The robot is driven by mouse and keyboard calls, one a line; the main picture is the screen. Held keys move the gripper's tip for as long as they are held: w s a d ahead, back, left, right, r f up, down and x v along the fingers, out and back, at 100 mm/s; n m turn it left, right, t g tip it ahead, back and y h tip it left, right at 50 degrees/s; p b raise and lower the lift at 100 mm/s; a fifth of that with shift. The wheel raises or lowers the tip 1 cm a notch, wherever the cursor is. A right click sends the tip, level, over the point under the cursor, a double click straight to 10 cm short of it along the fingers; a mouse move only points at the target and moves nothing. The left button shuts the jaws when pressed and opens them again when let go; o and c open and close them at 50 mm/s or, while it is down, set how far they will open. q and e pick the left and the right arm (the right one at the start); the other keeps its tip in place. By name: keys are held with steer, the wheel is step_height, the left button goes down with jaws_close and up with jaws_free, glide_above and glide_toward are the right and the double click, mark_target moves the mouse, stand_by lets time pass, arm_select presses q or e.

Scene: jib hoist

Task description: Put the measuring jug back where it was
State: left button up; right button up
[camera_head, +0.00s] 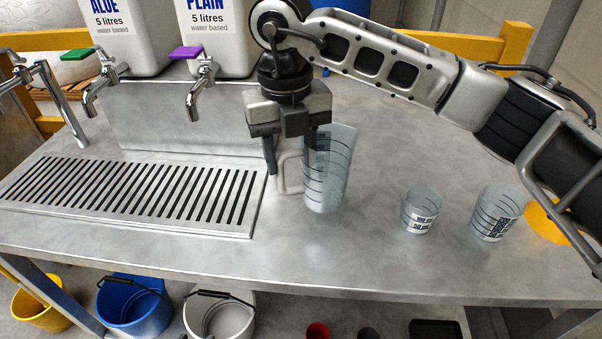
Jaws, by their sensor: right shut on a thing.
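The measuring jug (332,178) is a tall, clear, bluish vessel with dark graduation lines and a pale handle on its left side. It looks upright, over the steel counter (300,255) just right of the drain grate. I cannot tell whether its base touches the counter. My right gripper (290,165) points down from above and is shut on the jug at its handle side. Its fingers partly hide the handle and the jug's upper left. My left gripper is not in view.
Two smaller labelled cups (420,210) (497,213) stand to the right, beside a yellow round item (546,222). The slotted drain grate (130,195) lies left under taps (200,95) of white containers (215,35). Buckets (135,305) stand below. The counter's front strip is clear.

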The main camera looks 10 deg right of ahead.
mark_target(301, 187)
steer(key=shift+d+f, duration=0.65)
steer(key=shift+f, duration=0.15)
steer(key=f, duration=0.3)
steer(key=shift+d+f, duration=0.15)
steer(key=shift+d, duration=0.05)
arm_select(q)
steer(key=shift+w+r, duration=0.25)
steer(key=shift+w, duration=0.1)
arm_select(e)
steer(key=shift+f, duration=0.2)
steer(key=o, duration=1.3)
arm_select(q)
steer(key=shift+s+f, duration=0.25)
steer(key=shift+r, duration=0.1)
arm_select(e)
steer(key=shift+r, duration=0.1)
